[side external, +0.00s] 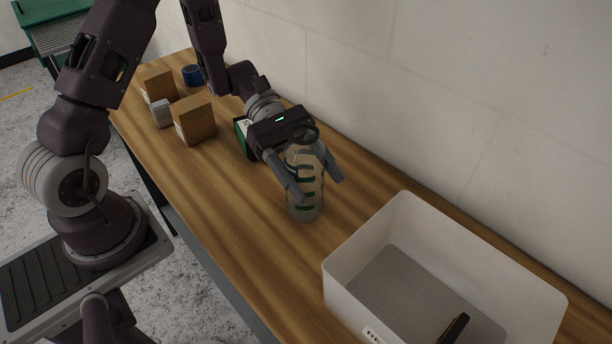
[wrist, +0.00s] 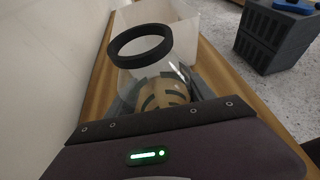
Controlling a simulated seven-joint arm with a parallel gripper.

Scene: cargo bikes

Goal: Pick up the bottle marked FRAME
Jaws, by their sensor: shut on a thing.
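A clear bottle (side external: 305,185) with a black ring at its top and a beige label with dark green marks stands upright on the wooden bench; I cannot read the word on it. My gripper (side external: 317,187) is shut on this bottle, one finger on each side of its body. Its base looks at or very near the bench top; I cannot tell if there is a gap. In the wrist view the bottle (wrist: 140,66) shows its black ring and clear shoulder, with its lower part hidden by my gripper.
A white bin (side external: 345,268) with a dark and orange item (side external: 453,328) inside stands to the right. Cardboard boxes (side external: 195,121), a small white box (side external: 161,113), a blue roll (side external: 192,75) and a green box (side external: 243,137) are behind. A wall runs along the bench's far side.

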